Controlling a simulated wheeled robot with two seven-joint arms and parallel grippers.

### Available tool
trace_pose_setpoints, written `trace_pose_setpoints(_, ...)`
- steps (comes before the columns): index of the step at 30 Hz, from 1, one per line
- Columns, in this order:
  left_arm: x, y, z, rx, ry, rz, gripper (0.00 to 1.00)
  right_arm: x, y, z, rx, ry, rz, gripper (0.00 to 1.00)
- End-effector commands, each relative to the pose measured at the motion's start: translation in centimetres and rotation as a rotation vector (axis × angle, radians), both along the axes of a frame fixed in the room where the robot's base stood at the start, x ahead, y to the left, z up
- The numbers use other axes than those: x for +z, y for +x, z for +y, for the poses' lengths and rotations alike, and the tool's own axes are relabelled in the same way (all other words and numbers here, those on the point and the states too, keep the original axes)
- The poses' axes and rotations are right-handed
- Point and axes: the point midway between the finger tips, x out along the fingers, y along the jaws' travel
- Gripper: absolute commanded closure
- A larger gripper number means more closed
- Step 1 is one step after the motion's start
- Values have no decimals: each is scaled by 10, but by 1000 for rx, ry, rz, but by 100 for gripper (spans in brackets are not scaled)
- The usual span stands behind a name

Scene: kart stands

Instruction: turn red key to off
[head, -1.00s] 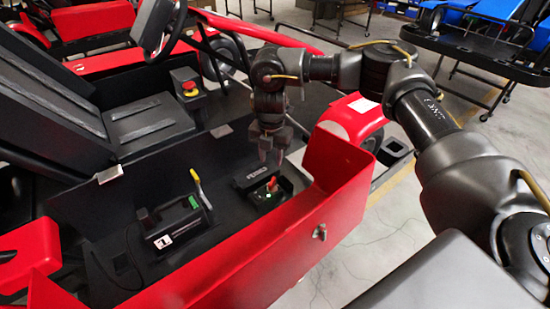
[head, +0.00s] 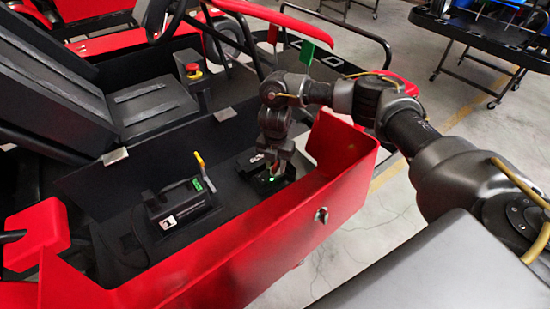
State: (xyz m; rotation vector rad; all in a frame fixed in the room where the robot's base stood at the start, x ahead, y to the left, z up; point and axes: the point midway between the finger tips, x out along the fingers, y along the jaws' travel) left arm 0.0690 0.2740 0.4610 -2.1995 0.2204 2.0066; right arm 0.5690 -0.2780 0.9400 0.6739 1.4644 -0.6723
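The red key sits on a small black switch box (head: 285,181) inside the red-walled kart bay, and a green light glows on that box. My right gripper (head: 272,163) points down right over the box, with its fingertips at the key. The fingers hide nearly all of the key, so I cannot tell its turn angle or whether the fingers are closed on it. My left gripper is out of view.
A black unit with a yellow-topped lever (head: 199,161) and a label "1" (head: 169,222) stands left of the switch box. The red front wall (head: 260,240) with a metal latch (head: 321,215) rises close by. A red stop button (head: 193,68) is behind.

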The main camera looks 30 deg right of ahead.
Motion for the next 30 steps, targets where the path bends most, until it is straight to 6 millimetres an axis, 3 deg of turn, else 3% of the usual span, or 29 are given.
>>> trace_pose_setpoints(8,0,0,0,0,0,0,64,-1,0,0,1,1,-1,65)
trace_pose_setpoints(17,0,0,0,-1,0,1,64,-1,0,0,0,1,-1,100)
trace_pose_setpoints(23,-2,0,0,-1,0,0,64,-2,0,0,30,0,-1,100)
trace_pose_setpoints(30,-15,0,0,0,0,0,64,-3,1,0,339,0,-2,100)
